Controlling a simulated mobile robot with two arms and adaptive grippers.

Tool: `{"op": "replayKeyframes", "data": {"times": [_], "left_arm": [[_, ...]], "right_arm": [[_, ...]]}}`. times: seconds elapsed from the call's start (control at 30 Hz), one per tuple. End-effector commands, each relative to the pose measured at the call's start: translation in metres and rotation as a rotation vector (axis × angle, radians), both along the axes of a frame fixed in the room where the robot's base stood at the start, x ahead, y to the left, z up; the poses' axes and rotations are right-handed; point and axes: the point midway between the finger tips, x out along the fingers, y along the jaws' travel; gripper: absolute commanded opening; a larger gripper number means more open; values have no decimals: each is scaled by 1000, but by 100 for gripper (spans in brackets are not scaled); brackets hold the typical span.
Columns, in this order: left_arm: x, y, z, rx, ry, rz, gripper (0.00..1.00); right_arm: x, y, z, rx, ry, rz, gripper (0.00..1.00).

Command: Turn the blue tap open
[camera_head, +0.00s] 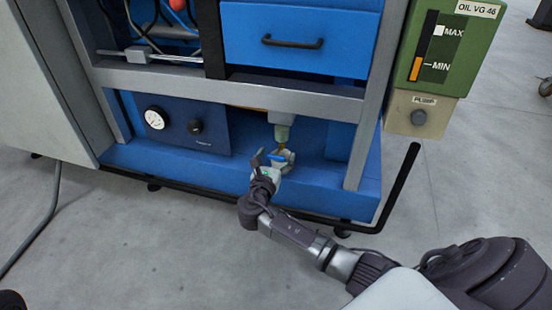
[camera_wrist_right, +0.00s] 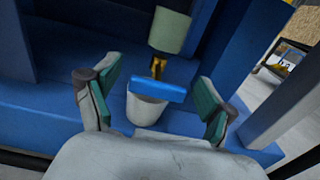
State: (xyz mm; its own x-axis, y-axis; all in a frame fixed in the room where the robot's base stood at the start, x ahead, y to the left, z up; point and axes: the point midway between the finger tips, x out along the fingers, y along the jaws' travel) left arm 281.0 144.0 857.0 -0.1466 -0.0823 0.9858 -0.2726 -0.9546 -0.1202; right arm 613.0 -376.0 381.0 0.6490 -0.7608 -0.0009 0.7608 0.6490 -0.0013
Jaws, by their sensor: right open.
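The blue tap handle (camera_wrist_right: 158,90) is a short bar lying crosswise in the right wrist view, under a green fitting (camera_wrist_right: 170,32) with a brass stem (camera_wrist_right: 158,67). In the head view the blue handle (camera_head: 277,158) shows small at the gripper. My right gripper (camera_wrist_right: 155,98) is open, with one green-padded finger on each side of the handle and a gap to both. In the head view my right gripper (camera_head: 272,157) reaches into the lower bay of the machine.
A white cup-like container (camera_wrist_right: 146,112) stands below the tap. A grey frame post (camera_head: 358,150) is to the right. A blue panel with a gauge (camera_head: 155,118) is to the left, and a drawer (camera_head: 290,38) is above. A green oil tank (camera_head: 445,50) hangs at the right.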

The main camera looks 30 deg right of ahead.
Motion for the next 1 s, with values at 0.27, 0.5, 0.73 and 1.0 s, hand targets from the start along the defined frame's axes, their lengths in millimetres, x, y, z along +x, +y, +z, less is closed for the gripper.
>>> {"op": "replayKeyframes", "data": {"times": [0.27,0.5,0.73,1.0], "left_arm": [[0,0,0,0,0,0,40],[0,0,0,0,0,0,40],[0,0,1,0,-1,-1,40],[1,1,1,-5,8,-3,40]], "right_arm": [[0,0,0,0,0,0,67],[0,0,0,0,0,0,27],[-1,0,0,9,-11,-1,22],[-1,0,1,81,-95,0,22]]}}
